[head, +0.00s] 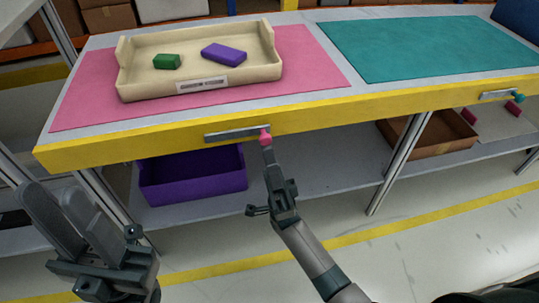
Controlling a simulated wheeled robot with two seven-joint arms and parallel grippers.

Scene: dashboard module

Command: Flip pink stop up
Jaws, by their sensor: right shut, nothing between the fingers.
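The pink stop (265,137) sits at the right end of a grey metal bracket (235,134) on the yellow front edge of the table. My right gripper (267,150) is shut with its fingertips just below the pink stop, touching it or very close; I cannot tell which. The fingers hold nothing. My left gripper (72,222) is at the lower left, in front of the table, with its two broad fingers apart and nothing between them.
A cream tray (140,91) with a green block (166,62) and a purple block (223,54) stands on a pink mat (318,74). A teal mat (420,48) lies to the right. A teal stop (518,98) is on the far right edge. A purple bin (192,184) sits below.

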